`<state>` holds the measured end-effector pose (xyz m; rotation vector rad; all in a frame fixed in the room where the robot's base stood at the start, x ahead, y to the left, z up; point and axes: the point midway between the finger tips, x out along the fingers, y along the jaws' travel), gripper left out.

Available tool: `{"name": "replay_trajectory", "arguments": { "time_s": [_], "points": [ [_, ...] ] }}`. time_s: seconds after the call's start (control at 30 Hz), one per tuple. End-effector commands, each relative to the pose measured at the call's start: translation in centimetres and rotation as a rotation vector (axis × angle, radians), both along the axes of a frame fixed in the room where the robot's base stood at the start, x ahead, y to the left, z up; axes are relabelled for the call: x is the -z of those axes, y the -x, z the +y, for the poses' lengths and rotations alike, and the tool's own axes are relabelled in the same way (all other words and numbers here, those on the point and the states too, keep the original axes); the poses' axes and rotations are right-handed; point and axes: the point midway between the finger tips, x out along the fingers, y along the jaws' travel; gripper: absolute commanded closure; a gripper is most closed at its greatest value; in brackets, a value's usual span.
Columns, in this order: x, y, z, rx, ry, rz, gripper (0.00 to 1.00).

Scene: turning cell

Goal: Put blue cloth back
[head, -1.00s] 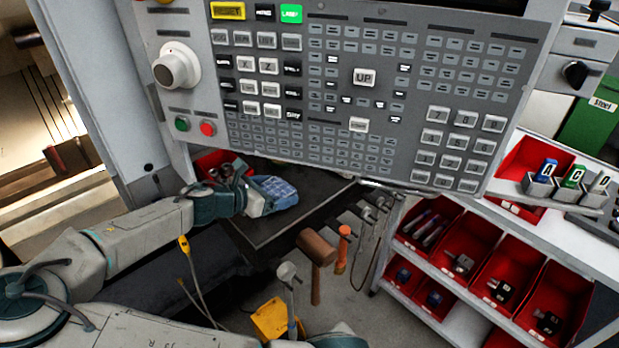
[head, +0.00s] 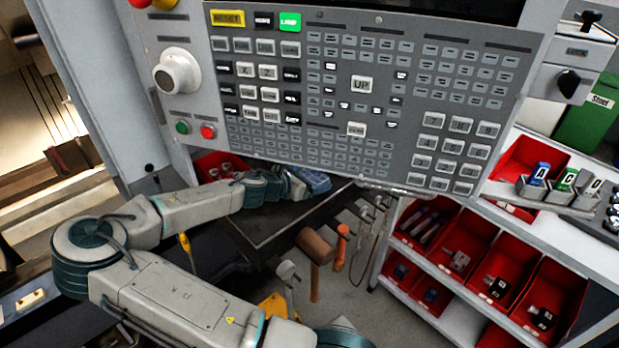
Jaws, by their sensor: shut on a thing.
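The blue cloth (head: 316,180) is a folded, light blue checked piece at the far end of my arm, just under the lower edge of the control panel. My gripper (head: 298,184) is shut on it, over the dark tabletop (head: 285,224). The panel hides part of the space behind the cloth. I cannot tell whether the cloth touches the tabletop.
The grey control panel (head: 400,128) hangs close above my gripper. A mallet (head: 314,247) and an orange-handled tool (head: 341,245) hang at the table's front side. A red bin (head: 212,166) stands left behind my wrist. Shelves with red bins (head: 497,265) stand at right.

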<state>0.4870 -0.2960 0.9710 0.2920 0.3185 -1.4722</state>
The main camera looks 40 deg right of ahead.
Motion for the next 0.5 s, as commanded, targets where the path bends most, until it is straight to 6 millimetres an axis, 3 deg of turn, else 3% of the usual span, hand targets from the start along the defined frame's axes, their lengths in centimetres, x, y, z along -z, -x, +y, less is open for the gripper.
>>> {"name": "replay_trajectory", "arguments": {
  "time_s": [0.4,0.43,0.5],
  "points": [
    [0.63,0.00,-0.01,0.000,0.001,0.000,0.36],
    [0.54,0.00,0.00,0.000,0.000,0.000,0.06],
    [0.51,0.00,0.00,0.000,0.000,0.000,0.00]
  ]
}}
